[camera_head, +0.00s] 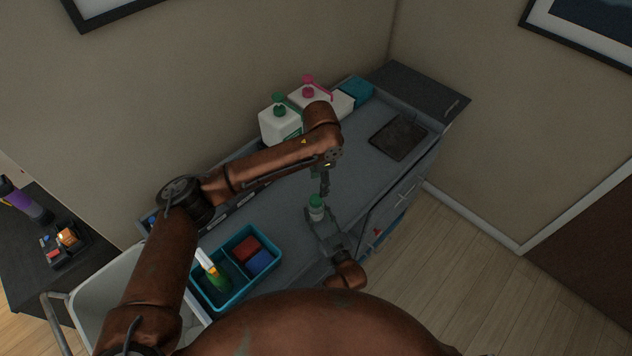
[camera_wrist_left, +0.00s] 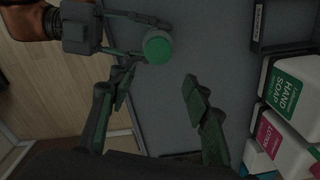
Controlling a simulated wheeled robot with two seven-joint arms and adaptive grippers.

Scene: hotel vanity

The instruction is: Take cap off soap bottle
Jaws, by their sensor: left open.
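A small soap bottle with a green cap (camera_head: 316,201) stands upright near the front edge of the grey counter. The round green cap (camera_wrist_left: 158,48) shows from above in the left wrist view. My left gripper (camera_head: 325,189) is open and empty, just above and beside the cap; its fingers also show in the left wrist view (camera_wrist_left: 158,92), with the cap beyond their tips. My right gripper (camera_head: 321,216) reaches in from the front with its fingers on either side of the bottle. Whether they press on it cannot be told.
A teal divided bin (camera_head: 228,302) with red and blue items and a green spray bottle (camera_head: 217,277) stands left. White pump bottles (camera_head: 281,124) and a teal box (camera_head: 356,90) line the back. A dark tray (camera_head: 398,137) lies right. The counter around the bottle is clear.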

